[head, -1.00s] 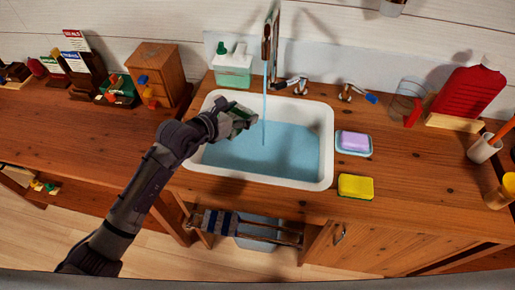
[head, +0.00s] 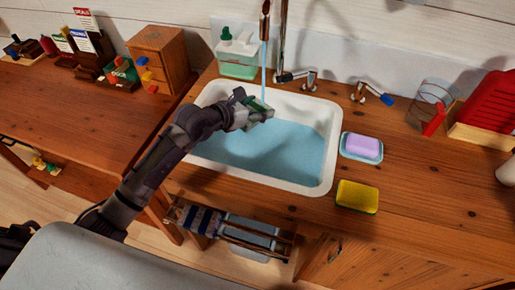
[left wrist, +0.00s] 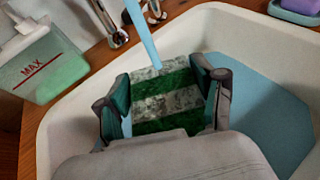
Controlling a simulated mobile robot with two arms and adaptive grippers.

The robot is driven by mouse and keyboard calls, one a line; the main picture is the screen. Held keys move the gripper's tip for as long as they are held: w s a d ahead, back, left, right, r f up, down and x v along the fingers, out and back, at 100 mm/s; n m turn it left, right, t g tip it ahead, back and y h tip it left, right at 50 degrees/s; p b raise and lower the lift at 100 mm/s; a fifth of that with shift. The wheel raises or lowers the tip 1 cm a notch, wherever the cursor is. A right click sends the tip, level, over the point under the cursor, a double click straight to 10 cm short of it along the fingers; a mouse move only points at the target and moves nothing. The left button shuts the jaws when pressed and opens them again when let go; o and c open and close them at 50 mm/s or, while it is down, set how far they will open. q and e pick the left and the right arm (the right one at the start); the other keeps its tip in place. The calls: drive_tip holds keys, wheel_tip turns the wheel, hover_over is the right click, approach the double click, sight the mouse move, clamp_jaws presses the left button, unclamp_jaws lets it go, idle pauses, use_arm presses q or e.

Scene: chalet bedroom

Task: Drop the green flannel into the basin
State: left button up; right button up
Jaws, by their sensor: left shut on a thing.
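The white basin (head: 330,150) is set in the wooden counter and holds blue water (head: 265,150). My left gripper (head: 258,108) is over the back left part of the basin, close to the stream of water from the tap. It is shut on the green flannel (left wrist: 160,100), a green and pale striped cloth that shows between the two fingers in the left wrist view. In the head view only a small green part of it shows. My right gripper is not in view.
The tap (head: 266,25) runs behind the gripper. A soap dispenser (head: 238,58) stands behind the basin. Purple soap on a dish (head: 362,146) and a yellow sponge (head: 357,196) lie to the right.

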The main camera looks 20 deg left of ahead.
use_arm(q)
wheel_tip(320, 180, down, 4)
drive_tip(key=shift+w+d+r+b, duration=0.1)
drive_tip(key=shift+d+r+b, duration=0.05)
drive_tip(key=shift+b, duration=1.1)
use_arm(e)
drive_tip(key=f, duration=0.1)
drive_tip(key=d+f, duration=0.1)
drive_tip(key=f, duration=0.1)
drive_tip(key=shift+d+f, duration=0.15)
use_arm(q)
drive_tip(key=o, duration=1.1)
drive_tip(key=shift+c, duration=0.2)
drive_tip(key=v, duration=1.2)
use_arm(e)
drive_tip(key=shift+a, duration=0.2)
